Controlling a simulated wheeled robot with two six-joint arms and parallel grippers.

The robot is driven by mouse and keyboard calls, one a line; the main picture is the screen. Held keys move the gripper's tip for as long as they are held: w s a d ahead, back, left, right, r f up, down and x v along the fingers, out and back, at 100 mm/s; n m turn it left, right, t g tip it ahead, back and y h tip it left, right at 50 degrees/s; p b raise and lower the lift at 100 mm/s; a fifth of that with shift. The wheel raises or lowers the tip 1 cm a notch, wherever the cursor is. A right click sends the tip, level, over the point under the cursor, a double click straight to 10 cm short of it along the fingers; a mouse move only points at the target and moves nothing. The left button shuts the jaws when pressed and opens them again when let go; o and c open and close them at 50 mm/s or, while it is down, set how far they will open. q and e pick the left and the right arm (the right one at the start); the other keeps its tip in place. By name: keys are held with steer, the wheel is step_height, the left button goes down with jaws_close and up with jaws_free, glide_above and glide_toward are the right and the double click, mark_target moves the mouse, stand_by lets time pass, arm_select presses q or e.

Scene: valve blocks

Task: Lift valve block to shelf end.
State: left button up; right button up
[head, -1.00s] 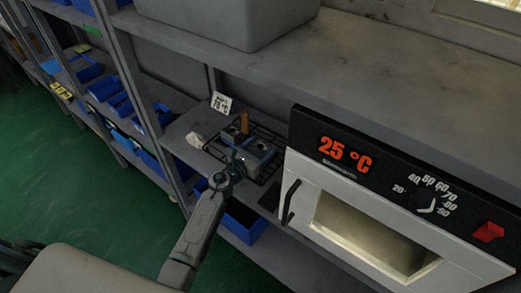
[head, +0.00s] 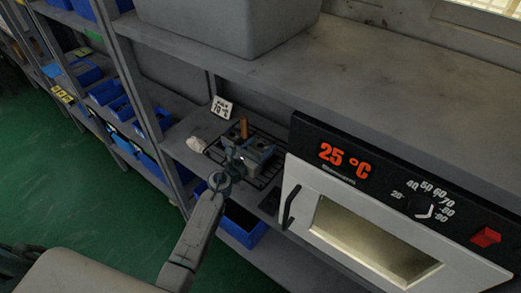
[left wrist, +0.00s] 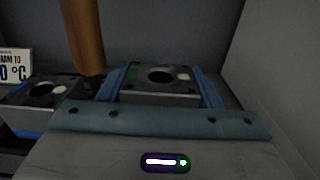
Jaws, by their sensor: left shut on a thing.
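A grey valve block with a dark round hole (left wrist: 160,82) sits between the two blue fingers of my left gripper in the left wrist view. My left gripper (head: 251,153) is shut on this block over the wire rack (head: 270,176) on the middle shelf. Whether the block touches the rack is hidden. A second, similar block (left wrist: 42,92) stands to the left in the left wrist view; it also shows beyond my gripper in the head view (head: 231,136). A brown upright rod (left wrist: 84,36) rises beside the held block. My right gripper is not in view.
A white oven (head: 300,215) reading 25 °C stands right of the rack. A temperature card (head: 222,107) stands behind, and a crumpled white thing (head: 197,145) lies left. The upper shelf (head: 330,75) overhangs, with a grey bin (head: 230,25). Blue bins (head: 243,225) sit below.

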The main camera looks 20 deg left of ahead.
arm_select(q)
steer(key=shift+s+r, duration=0.3)
steer(key=shift+r, duration=0.25)
steer(key=s+d+r+b, duration=0.1)
steer(key=s+d+b, duration=0.1)
steer(key=s, duration=1.3)
steer(key=s+a+r+m+g+h+b, duration=0.1)
steer(key=a+r+h+b, duration=0.1)
steer(key=a+r+b, duration=0.35)
steer(key=shift+s+d+f+n+t+y+p, duration=0.35)
steer(key=shift+s+n+y, duration=0.5)
steer(key=shift+y, duration=0.55)
steer(key=shift+s+d+f+n+t+y+p, duration=0.2)
steer(key=shift+s+d+f+n+t+y, duration=0.15)
steer(key=shift+s+n+y, duration=0.8)
steer(key=shift+s+d+f+n+t+y+p, duration=0.35)
steer(key=shift+s+f+n+y, duration=0.2)
steer(key=shift+y, duration=1.1)
